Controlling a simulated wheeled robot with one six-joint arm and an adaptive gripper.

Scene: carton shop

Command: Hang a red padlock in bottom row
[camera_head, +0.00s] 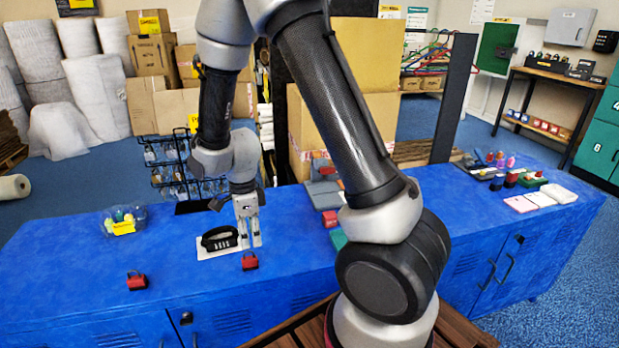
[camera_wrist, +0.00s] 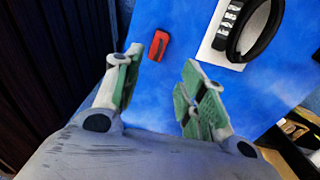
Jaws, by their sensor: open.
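A red padlock (camera_head: 250,261) lies on the blue bench top just in front of my gripper (camera_head: 250,243). In the wrist view a red padlock (camera_wrist: 158,45) lies beyond and between the fingertips of my gripper (camera_wrist: 162,65), with nothing between the fingers. My gripper is open and points down at the bench. Another red padlock (camera_head: 137,281) lies to the left, near the bench's front edge. A black wire rack (camera_head: 158,160) stands at the back left of the bench with several items hanging in rows. My arm partly covers it, and its bottom row is hard to make out.
A black combination cable lock (camera_head: 220,238) lies on a white card (camera_head: 205,253) beside my gripper. A clear bin (camera_head: 124,222) of small items sits at left. Red and grey items (camera_head: 330,218) lie right of my gripper. The bench front left is mostly clear.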

